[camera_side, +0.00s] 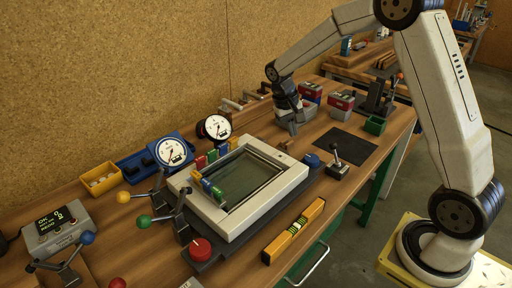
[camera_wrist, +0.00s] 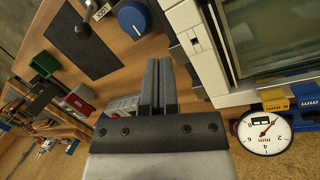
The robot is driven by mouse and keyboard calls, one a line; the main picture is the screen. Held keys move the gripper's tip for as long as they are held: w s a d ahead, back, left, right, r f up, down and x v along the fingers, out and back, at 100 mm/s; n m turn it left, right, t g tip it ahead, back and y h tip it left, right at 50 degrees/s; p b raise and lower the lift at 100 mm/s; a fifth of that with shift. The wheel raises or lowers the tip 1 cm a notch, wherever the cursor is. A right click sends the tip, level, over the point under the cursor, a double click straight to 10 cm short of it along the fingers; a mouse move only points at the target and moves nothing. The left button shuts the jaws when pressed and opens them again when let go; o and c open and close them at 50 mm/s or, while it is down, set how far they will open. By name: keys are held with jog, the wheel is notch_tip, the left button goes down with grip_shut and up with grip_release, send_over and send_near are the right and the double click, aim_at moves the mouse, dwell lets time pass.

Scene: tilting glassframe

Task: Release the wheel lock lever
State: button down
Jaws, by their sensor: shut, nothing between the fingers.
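My gripper (camera_side: 291,128) is shut and empty, above the table behind the glass frame's right corner. In the wrist view its fingers (camera_wrist: 158,65) are together, pointing at the wood between the frame and the black mat. The tilting glass frame (camera_side: 289,196) is white around a dark pane; its edge shows in the wrist view (camera_wrist: 205,55). A short lever with a dark ball (camera_side: 337,149) stands right of the frame, also in the wrist view (camera_wrist: 83,30). Levers with yellow (camera_side: 123,197), green (camera_side: 144,221) and blue (camera_side: 88,238) balls stand left. My gripper touches none.
A blue knob (camera_side: 312,160) sits at the frame's right corner, a red knob (camera_side: 201,248) at its front. Two gauges (camera_side: 172,152) stand behind. A yellow level (camera_side: 294,231) lies in front. The black mat (camera_side: 346,142) is clear; a green bin (camera_side: 375,125) stands beyond it.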

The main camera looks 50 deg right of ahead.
aim_at(335, 153)
jog(key=w+d+m+g, duration=0.2)
jog(key=w+d+m, duration=0.1)
jog(key=d, duration=0.4)
jog(key=shift+h, duration=0.4)
jog(key=x, duration=1)
jog(key=shift+s, duration=0.3)
jog(key=shift+s+d+r, duration=0.2)
jog(key=shift+s+d, duration=0.35)
jog(key=shift+s, duration=0.2)
jog(key=shift+s+d+r, duration=0.25)
jog(key=shift+s+d, duration=0.25)
jog(key=shift+s, duration=0.25)
